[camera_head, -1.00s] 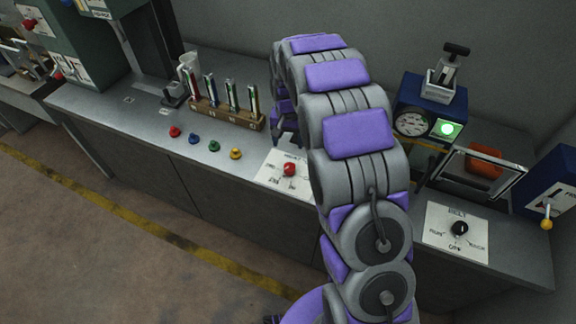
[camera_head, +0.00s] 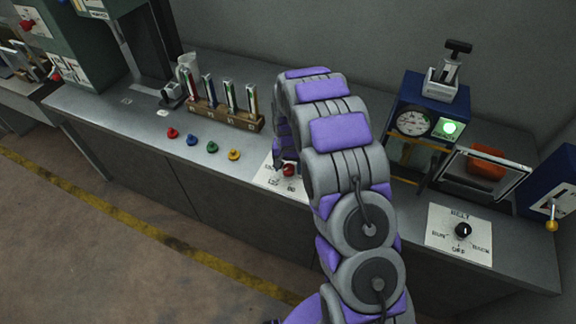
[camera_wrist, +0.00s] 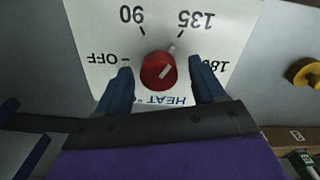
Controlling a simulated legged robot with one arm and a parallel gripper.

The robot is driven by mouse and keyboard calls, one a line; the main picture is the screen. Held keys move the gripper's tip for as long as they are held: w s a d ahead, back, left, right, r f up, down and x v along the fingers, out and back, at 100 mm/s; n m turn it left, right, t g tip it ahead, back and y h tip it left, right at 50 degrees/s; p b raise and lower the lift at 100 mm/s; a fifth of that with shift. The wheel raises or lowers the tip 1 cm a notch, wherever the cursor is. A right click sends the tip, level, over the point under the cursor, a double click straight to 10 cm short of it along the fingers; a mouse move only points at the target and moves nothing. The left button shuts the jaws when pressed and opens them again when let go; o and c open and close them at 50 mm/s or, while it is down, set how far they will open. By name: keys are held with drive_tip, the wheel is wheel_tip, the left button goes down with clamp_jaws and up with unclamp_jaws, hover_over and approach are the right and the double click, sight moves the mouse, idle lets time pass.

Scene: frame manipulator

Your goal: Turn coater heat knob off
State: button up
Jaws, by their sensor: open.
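The red heat knob (camera_wrist: 158,72) sits on a white plate (camera_wrist: 100,30) marked OFF, 90, 135 and 180, upside down in the wrist view. Its pale pointer mark aims toward the 135 label. My gripper (camera_wrist: 160,65) is open, with one dark blue finger on each side of the knob. Gaps show between the fingers and the knob, so I cannot see contact. In the head view the red knob (camera_head: 289,170) shows just below my gripper (camera_head: 284,158), and my arm covers the right part of its plate (camera_head: 268,178).
Small red, blue, green and yellow knobs (camera_head: 234,155) line the counter (camera_head: 120,118) to the left. A wooden rack (camera_head: 225,117) with several colored slides stands behind them. A belt knob plate (camera_head: 440,240) and a blue gauge box (camera_head: 410,92) are at the right.

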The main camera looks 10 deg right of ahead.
drive_tip(key=c, duration=1.1)
drive_tip(key=shift+o, duration=0.2)
